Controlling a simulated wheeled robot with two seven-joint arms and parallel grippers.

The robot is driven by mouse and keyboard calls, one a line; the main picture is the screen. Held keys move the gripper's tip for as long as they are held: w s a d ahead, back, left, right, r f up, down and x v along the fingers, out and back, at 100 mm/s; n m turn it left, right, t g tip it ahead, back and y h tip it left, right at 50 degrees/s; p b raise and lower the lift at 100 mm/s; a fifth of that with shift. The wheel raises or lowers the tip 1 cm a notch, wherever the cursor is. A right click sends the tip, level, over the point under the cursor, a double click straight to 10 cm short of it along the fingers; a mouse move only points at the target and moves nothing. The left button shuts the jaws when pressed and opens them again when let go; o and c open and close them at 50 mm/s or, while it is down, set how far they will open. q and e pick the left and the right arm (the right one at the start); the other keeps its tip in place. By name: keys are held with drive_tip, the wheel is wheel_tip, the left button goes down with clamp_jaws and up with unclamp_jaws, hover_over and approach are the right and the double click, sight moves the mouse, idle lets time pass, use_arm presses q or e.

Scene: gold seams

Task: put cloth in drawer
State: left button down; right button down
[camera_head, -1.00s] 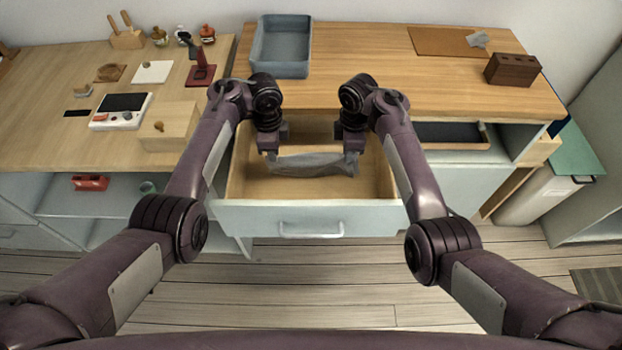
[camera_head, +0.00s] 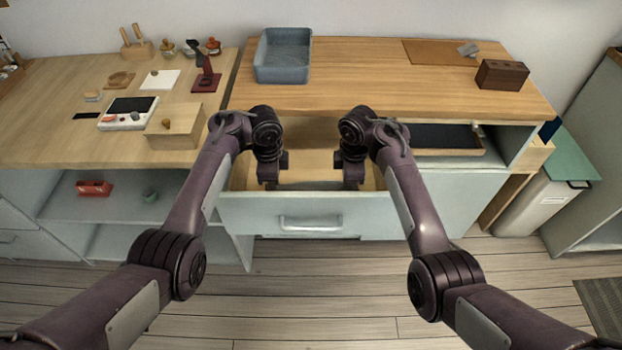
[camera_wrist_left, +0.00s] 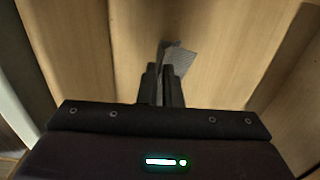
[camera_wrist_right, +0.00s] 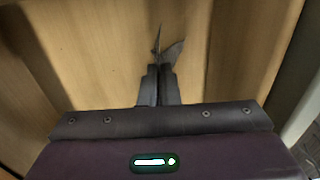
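The open drawer (camera_head: 310,212) has a pale grey-blue front and a wooden inside. My left gripper (camera_head: 270,183) and right gripper (camera_head: 352,183) reach down into it, side by side, with their tips partly hidden behind its front wall. In the left wrist view the fingers are closed on a bit of the grey cloth (camera_wrist_left: 179,60). In the right wrist view the fingers are also closed, with grey cloth (camera_wrist_right: 171,50) pinched at their tips.
The worktop (camera_head: 380,75) above holds a grey-blue tray (camera_head: 283,68) and a brown block (camera_head: 502,75). A side table on the left carries a white device (camera_head: 128,113) and a wooden box (camera_head: 175,128). An open shelf compartment lies right of the drawer.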

use_arm(q)
drive_tip(key=shift+w+f, duration=0.35)
use_arm(e)
drive_tip(key=shift+w+f, duration=0.3)
drive_tip(key=shift+f, duration=0.05)
use_arm(q)
drive_tip(key=c, duration=1.4)
unclamp_jaws()
drive_tip(key=shift+s+r, duration=0.25)
use_arm(e)
drive_tip(key=c, duration=1.4)
unclamp_jaws()
drive_tip(key=shift+s+r, duration=0.25)
drive_tip(key=shift+c, duration=0.2)
use_arm(q)
drive_tip(key=shift+o, duration=0.4)
drive_tip(key=shift+w+f, duration=0.1)
use_arm(e)
drive_tip(key=shift+o, duration=0.6)
drive_tip(key=shift+w+f, duration=0.1)
